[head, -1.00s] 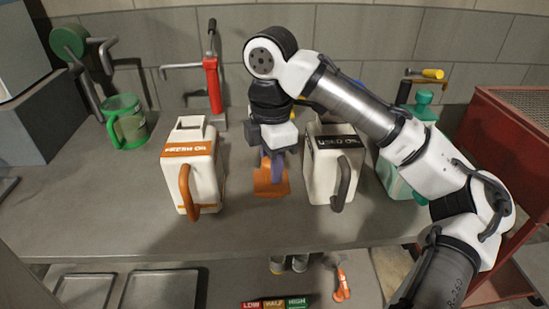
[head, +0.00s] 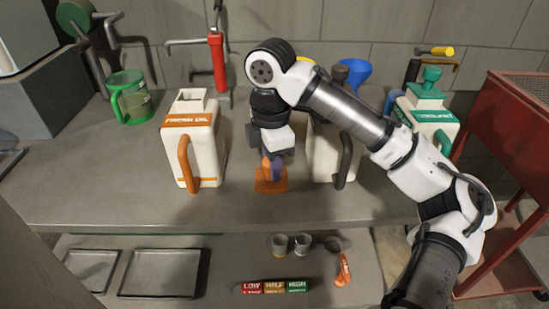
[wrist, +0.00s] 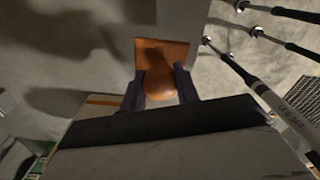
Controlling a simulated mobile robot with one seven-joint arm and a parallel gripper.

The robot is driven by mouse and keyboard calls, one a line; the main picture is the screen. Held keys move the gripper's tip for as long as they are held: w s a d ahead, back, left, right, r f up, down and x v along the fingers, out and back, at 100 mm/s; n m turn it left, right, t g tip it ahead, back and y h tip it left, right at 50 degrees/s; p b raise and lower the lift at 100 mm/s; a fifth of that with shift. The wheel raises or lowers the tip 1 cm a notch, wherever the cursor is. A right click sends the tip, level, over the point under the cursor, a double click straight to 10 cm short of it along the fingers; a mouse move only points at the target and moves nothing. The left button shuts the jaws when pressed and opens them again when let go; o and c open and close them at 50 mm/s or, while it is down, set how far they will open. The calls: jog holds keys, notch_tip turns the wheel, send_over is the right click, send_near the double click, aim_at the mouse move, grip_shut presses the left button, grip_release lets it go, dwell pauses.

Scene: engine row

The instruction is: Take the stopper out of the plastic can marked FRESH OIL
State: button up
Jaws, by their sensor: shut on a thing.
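The white plastic can marked FRESH OIL (head: 201,150) stands upright on the bench, with an orange label band and orange handle. Its square neck at the top is open, with no stopper in it. My gripper (head: 272,168) points down to the right of this can, shut on an orange stopper (head: 270,184). In the wrist view the stopper (wrist: 162,58) shows a flat square plate and a rounded knob between my two dark fingers (wrist: 161,88). The stopper is at or just above the bench top; I cannot tell if it touches.
A second white can with a dark handle (head: 345,160) stands close right of my gripper, partly behind my arm. A green COOLANT can (head: 432,115) is farther right. A green jug (head: 130,100) stands at back left. The bench front (head: 120,200) is clear.

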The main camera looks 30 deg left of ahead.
jog(key=shift+f+b, duration=0.55)
jog(key=shift+f, duration=1)
jog(key=o, duration=1.1)
jog(key=shift+r, duration=0.1)
notch_tip(320, 180, up, 14)
jog(key=shift+f+p, duration=0.15)
jog(key=shift+p, duration=0.35)
